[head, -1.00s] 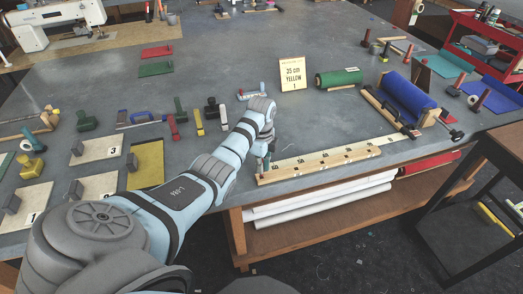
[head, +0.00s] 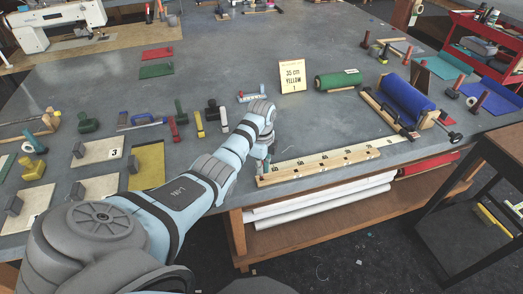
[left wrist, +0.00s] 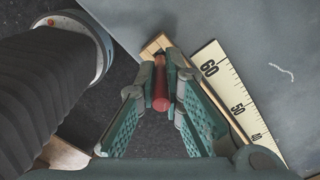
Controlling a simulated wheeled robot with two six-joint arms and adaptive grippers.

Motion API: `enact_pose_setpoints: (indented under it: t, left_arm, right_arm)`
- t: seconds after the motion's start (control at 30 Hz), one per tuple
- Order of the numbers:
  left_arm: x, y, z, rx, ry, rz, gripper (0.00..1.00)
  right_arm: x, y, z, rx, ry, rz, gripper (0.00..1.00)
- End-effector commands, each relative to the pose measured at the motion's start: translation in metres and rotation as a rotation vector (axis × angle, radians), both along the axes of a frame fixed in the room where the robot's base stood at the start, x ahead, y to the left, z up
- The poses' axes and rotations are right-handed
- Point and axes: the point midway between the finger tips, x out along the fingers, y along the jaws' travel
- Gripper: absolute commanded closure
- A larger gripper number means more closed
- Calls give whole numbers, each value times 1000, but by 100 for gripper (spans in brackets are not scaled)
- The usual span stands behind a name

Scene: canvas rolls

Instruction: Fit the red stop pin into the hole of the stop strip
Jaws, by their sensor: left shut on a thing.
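The stop strip (head: 318,162) is a long pale wooden bar with dark marks, lying along the table's front edge. My left gripper (head: 264,170) is at the strip's left end. In the left wrist view its fingers (left wrist: 165,72) are shut on the red stop pin (left wrist: 161,92). The pin's far end lies over or against the end of the wooden strip (left wrist: 155,46). The hole is hidden by the pin and fingers, so I cannot tell whether the pin is in it. My right gripper is not in view.
A numbered measuring tape (left wrist: 236,98) lies beside the strip. A yellow order card (head: 292,76), a green roll (head: 338,80) and a blue roll (head: 408,98) are farther back. Several small tools and swatches lie to the left. The table's middle is clear.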

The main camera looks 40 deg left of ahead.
Motion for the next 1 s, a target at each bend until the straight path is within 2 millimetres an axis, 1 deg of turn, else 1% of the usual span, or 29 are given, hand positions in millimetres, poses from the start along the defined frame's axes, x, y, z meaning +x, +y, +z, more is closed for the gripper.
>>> enact_pose_setpoints:
  t: [1.0]
  left_arm:
    - [0, 0, -24, 0, 1, 0, 100]
  right_arm:
    - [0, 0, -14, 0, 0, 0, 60]
